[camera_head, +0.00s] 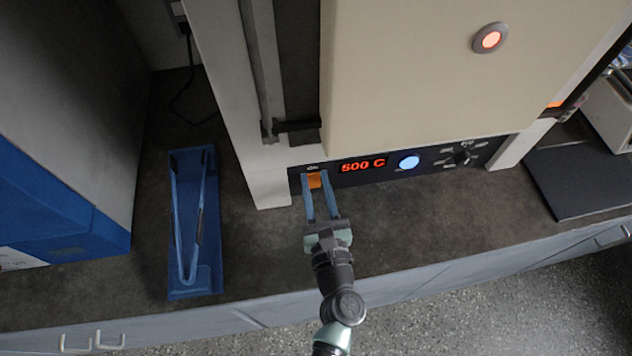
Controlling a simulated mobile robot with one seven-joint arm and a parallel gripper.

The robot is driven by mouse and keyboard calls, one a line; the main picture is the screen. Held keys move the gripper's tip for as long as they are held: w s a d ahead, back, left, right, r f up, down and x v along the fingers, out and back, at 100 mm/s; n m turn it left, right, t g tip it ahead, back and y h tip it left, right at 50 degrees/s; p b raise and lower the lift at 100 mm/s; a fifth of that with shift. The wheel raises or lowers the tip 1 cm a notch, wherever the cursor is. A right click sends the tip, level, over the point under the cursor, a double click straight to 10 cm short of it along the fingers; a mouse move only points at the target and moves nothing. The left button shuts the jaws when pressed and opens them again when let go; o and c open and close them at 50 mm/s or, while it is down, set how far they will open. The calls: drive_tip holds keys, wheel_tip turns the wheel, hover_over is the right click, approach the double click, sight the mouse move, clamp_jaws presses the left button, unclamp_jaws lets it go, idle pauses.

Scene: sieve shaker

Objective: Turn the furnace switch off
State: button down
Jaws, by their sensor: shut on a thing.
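The furnace (420,75) is a large cream and white unit standing on the dark counter. Its black control panel (345,178) runs along the lower front. The furnace switch (314,181) is a small orange, lit-looking piece at the panel's left end. My gripper (316,177) reaches up to it from the front of the counter, with one blue finger on each side, shut on the switch. The fingers partly cover the switch, so I cannot tell its exact position.
A blue tray (210,275) with blue tongs (186,270) lies left of the furnace. A blue and grey unit (60,130) stands at far left. A dark mat (580,180) lies at right.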

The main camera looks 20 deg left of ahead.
drive_tip(key=shift+f+b, duration=0.5)
drive_tip(key=shift+b, duration=1.25)
drive_tip(key=t+b, duration=0.1)
drive_tip(key=b, duration=0.1)
drive_tip(key=shift+d+f+y+b, duration=0.1)
drive_tip(key=shift+y+b, duration=0.2)
drive_tip(key=shift+y, duration=0.1)
drive_tip(key=t+b, duration=0.1)
drive_tip(key=b, duration=0.4)
drive_tip(key=shift+s+f+y, duration=0.15)
drive_tip(key=shift+y, duration=0.25)
drive_tip(key=shift+t+b, duration=0.4)
drive_tip(key=shift+b, duration=0.55)
drive_tip(key=shift+r, duration=0.3)
drive_tip(key=c, duration=0.6)
unclamp_jaws()
drive_tip(key=shift+d, duration=0.1)
